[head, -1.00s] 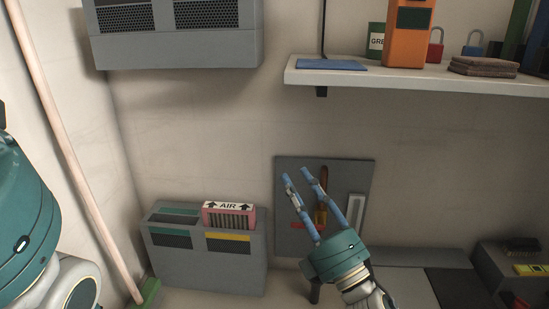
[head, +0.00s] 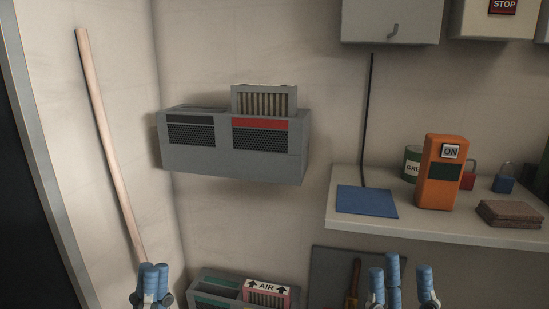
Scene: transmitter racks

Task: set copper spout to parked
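I see nothing that I can identify as a copper spout or its parked position. My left gripper (head: 153,269) is at the bottom left, in front of the wall, with its blue fingers bunched or overlapping; I cannot tell whether it is open. My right gripper (head: 408,268) is at the bottom, below the shelf, with its blue fingers spread and nothing between them. It partly covers a grey wall panel (head: 328,262) with an upright handle (head: 355,279) on it.
A vented grey box (head: 237,165) with an upright filter (head: 264,101) hangs on the wall. A lower box holds a filter marked AIR (head: 268,292). The shelf (head: 440,232) carries an orange ON device (head: 440,180), blue mat (head: 366,201) and padlocks. A pole (head: 108,145) leans left.

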